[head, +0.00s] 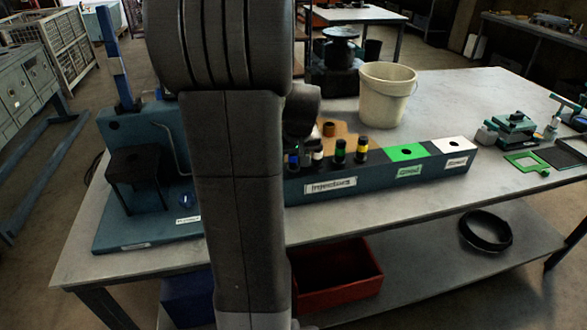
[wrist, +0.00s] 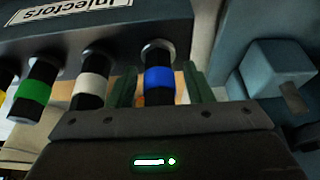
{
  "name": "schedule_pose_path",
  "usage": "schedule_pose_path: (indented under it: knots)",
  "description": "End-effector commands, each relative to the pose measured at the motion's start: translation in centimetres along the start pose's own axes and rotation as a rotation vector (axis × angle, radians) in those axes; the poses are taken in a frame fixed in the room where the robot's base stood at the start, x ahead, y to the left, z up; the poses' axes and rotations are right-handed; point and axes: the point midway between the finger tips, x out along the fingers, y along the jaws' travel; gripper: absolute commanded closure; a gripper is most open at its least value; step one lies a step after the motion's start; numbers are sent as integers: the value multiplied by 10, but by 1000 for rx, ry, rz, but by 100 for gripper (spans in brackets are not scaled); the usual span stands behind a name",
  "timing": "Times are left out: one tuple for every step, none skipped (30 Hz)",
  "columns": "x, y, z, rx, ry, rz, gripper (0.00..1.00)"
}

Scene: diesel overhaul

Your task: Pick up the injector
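Several black injectors with coloured bands stand in the blue rack labelled "Injectors" (head: 385,181). The blue-banded injector (wrist: 159,80) is nearest my arm and also shows in the head view (head: 292,160). The white-banded (head: 317,154), green-banded (head: 340,151) and yellow-banded (head: 361,150) injectors stand in a row to its right in the head view. In the wrist view my gripper (wrist: 158,88) is open, with one green finger on each side of the blue-banded injector and gaps showing between. My arm hides the gripper's fingers in the head view.
The rack has a green section (head: 404,152) and a white section (head: 455,146), each with a hole. A blue test stand (head: 135,150) is at the left. A cream bucket (head: 386,94) stands behind the rack. Green tools (head: 513,129) lie at the right. The tabletop in front is clear.

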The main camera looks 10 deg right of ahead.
Motion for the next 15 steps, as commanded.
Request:
schedule_pose_path:
  knots:
    - [0, 0, 0, 0, 0, 0, 65]
    - [0, 0, 0, 0, 0, 0, 70]
    - [0, 0, 0, 0, 0, 0, 78]
    - [0, 0, 0, 0, 0, 0, 84]
    - [0, 0, 0, 0, 0, 0, 90]
    - [0, 0, 0, 0, 0, 0, 98]
    - [0, 0, 0, 0, 0, 0, 100]
    - [0, 0, 0, 0, 0, 0, 100]
    - [-1, 0, -1, 0, 1, 1, 100]
    - [-1, 0, -1, 0, 1, 1, 100]
    - [-1, 0, -1, 0, 1, 1, 100]
    - [-1, 0, -1, 0, 1, 1, 100]
    - [-1, 0, -1, 0, 1, 1, 100]
    - [-1, 0, -1, 0, 1, 1, 100]
    - [-1, 0, -1, 0, 2, 1, 100]
